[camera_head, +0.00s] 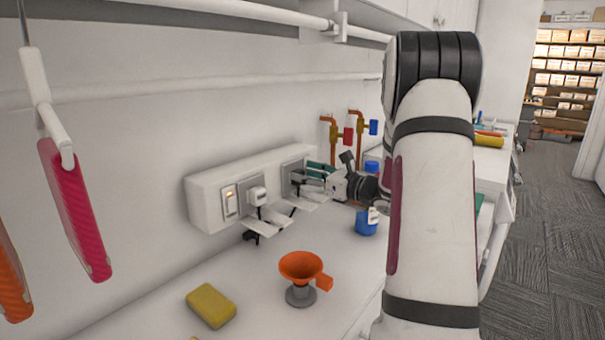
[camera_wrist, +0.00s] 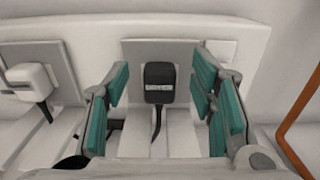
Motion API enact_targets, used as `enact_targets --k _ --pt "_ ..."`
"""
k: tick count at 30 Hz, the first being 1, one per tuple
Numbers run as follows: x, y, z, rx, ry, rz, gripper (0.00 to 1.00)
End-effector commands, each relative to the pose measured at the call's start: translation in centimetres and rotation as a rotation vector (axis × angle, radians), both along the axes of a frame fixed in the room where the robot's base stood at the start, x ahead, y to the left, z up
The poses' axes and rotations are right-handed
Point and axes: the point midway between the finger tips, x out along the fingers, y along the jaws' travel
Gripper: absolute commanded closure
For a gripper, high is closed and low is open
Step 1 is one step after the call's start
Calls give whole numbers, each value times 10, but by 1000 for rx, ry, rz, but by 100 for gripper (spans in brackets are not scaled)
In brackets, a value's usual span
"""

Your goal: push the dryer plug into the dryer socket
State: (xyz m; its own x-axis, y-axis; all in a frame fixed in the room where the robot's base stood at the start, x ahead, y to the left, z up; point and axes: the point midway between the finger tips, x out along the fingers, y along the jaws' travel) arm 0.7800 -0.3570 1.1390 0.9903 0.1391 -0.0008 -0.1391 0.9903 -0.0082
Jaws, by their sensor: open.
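A black plug (camera_wrist: 158,78) with a pale label stands at the middle of a grey socket plate (camera_wrist: 190,50) in the wrist view. The label is too small to read, so I cannot confirm that it is the dryer plug. Its cord hangs down below it. The plug hides the socket openings, and I cannot tell how deep it sits. My gripper (camera_wrist: 160,82) is open, with its teal fingers on both sides of the plug and a gap on each side. In the head view my gripper (camera_head: 314,178) is at the right end of the white socket box (camera_head: 208,200).
A white plug (camera_wrist: 31,79) sits on the left plate, beside a lit switch (camera_head: 230,203). White ledges jut out below the sockets. An orange funnel (camera_head: 301,267), yellow sponge (camera_head: 211,306) and blue bottle (camera_head: 366,224) stand on the counter. Copper pipes (camera_head: 333,143) rise behind my gripper.

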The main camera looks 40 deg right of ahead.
Motion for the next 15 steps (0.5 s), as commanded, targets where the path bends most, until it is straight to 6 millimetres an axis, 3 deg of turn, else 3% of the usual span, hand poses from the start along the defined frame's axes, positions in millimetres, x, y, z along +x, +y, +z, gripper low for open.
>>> enact_targets --k 9,15 --pt "-65 -10 0 1 -1 -4 49" --pt "-92 -13 0 1 -1 -3 49"
